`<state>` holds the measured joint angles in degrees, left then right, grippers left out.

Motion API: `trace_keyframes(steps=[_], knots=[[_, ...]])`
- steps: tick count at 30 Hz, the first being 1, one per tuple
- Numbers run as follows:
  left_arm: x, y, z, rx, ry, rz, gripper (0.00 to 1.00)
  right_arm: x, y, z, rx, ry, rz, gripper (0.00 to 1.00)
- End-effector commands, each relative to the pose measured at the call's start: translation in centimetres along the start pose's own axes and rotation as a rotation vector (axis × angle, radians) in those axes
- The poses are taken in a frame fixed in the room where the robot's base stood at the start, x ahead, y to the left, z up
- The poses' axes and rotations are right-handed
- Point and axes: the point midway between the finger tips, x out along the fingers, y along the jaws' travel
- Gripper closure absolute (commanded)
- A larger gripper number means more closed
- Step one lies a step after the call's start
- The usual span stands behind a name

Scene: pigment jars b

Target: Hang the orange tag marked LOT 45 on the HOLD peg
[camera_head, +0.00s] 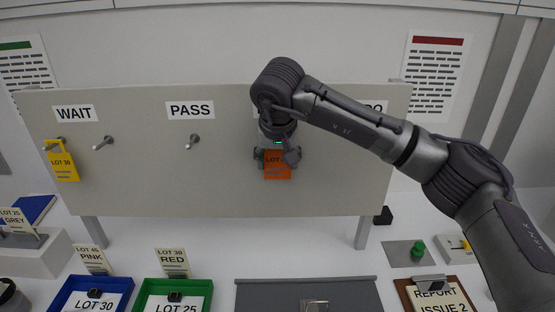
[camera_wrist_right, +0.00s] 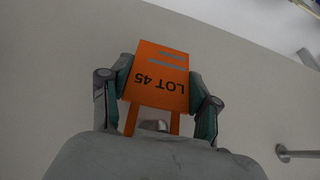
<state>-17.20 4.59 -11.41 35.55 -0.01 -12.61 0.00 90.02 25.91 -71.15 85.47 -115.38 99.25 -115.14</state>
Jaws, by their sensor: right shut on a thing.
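The orange tag marked LOT 45 (camera_wrist_right: 160,78) is held between the two fingers of my right gripper (camera_head: 276,158). In the head view the tag (camera_head: 278,172) hangs upright in front of the grey board (camera_head: 230,199), right of the PASS peg (camera_head: 192,141). In the right wrist view its lettering is upside down, and a rounded metal end (camera_wrist_right: 154,125) shows between the legs of its loop. I cannot tell whether the loop is around a peg. My right arm hides the sign and peg here; no HOLD lettering is readable. My left gripper is out of view.
A yellow LOT 30 tag (camera_head: 63,165) hangs on the WAIT board's left peg. A bare peg (camera_head: 103,143) stands beside it. Blue (camera_head: 66,292) and green (camera_head: 206,288) trays stand below.

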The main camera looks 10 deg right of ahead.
Motion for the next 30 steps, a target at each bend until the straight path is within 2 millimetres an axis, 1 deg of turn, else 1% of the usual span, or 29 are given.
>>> trace_keyframes(steps=[9,10,15,25,28,30], knots=[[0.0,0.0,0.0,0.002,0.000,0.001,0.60,0.0,0.0,0.0,0.000,0.000,0.000,0.54],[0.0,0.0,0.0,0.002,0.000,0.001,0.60,0.0,0.0,0.0,0.000,0.000,0.000,0.37],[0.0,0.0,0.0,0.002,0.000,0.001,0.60,0.0,0.0,0.0,0.000,0.000,0.000,0.09],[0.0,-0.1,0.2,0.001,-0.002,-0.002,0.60,-0.1,0.0,0.0,0.000,0.000,0.000,0.09],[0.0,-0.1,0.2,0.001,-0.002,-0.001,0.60,-0.9,0.0,-0.1,0.000,0.001,-0.001,0.09],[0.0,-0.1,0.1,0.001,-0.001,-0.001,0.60,-1.9,0.0,-0.1,0.000,0.002,-0.003,0.09]])
